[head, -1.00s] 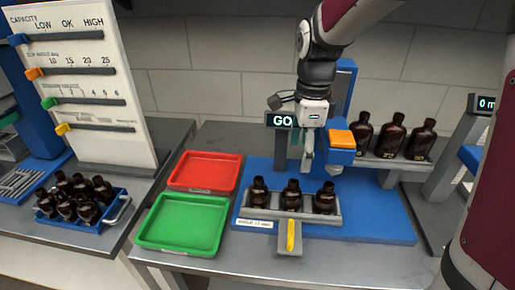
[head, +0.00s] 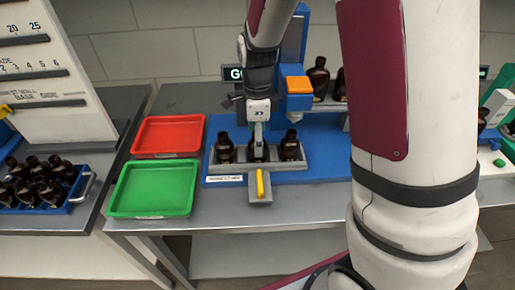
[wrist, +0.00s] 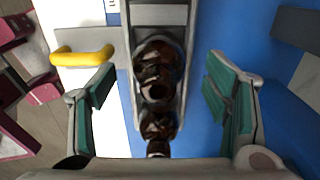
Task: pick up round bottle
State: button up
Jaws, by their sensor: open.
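Three dark amber bottles stand in a row in a grey rack: the left bottle (head: 225,151), the middle bottle (head: 250,153) and the right bottle (head: 290,147). My gripper (head: 259,147) points down at the middle bottle and partly hides it. In the wrist view my gripper (wrist: 160,90) is open, its green-padded fingers on either side of the rack. An amber bottle (wrist: 155,60) shows between and ahead of the fingers, apart from both. More amber glass (wrist: 157,123) lies nearer the palm. I cannot tell which bottle is the round one.
The grey rack (head: 262,168) sits on a blue base with a yellow handle (head: 260,184) in front. A red tray (head: 168,135) and a green tray (head: 153,190) lie to its left. A blue crate (head: 78,190) holds several bottles. More bottles (head: 318,78) stand behind.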

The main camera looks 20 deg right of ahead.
jog(key=shift+s+a+f, duration=0.1)
jog(key=shift+f, duration=1.55)
jog(key=c, duration=1.3)
jog(key=shift+r, duration=0.1)
